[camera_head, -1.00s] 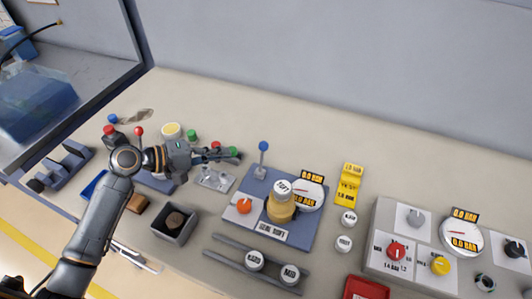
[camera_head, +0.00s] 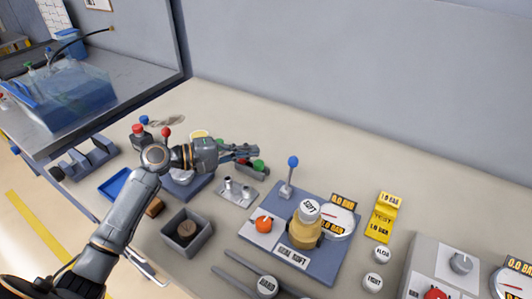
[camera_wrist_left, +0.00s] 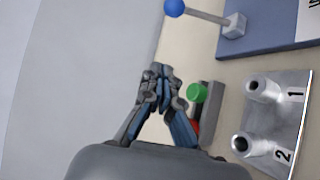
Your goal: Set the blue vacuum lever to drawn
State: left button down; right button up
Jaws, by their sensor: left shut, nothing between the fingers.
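The blue vacuum lever (camera_head: 290,174) has a blue ball on a thin grey stem and stands near upright at the back left of a blue-grey panel (camera_head: 325,270). In the left wrist view the lever's stem (camera_wrist_left: 207,16) shows at the top. My left gripper (camera_head: 254,151) is shut and empty. It is left of the lever and apart from it, above the back part of the bench. In the left wrist view its fingertips (camera_wrist_left: 159,71) meet, beside a green cap (camera_wrist_left: 197,93). My right gripper is in neither view.
The panel also carries an orange knob (camera_head: 264,224), a yellow cylinder (camera_head: 305,234) marked SOFT and a dial gauge (camera_head: 338,222). A metal plate (camera_head: 237,193) with two stubs lies left of it. A yellow sign (camera_head: 383,215) stands to the right. The bench behind the lever is clear.

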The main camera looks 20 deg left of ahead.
aim_at(290, 174)
pick_arm(q)
jog(key=d+p, duration=0.1)
jog(key=d, duration=0.1)
jog(key=w+d+p, duration=0.1)
jog(key=d+p, duration=0.1)
jog(key=d, duration=0.1)
jog(key=w+d+p, duration=0.1)
jog(key=d, duration=0.2)
jog(key=shift+d+f, duration=0.15)
jog(key=shift+f, duration=0.2)
jog(key=shift+w+f, duration=0.1)
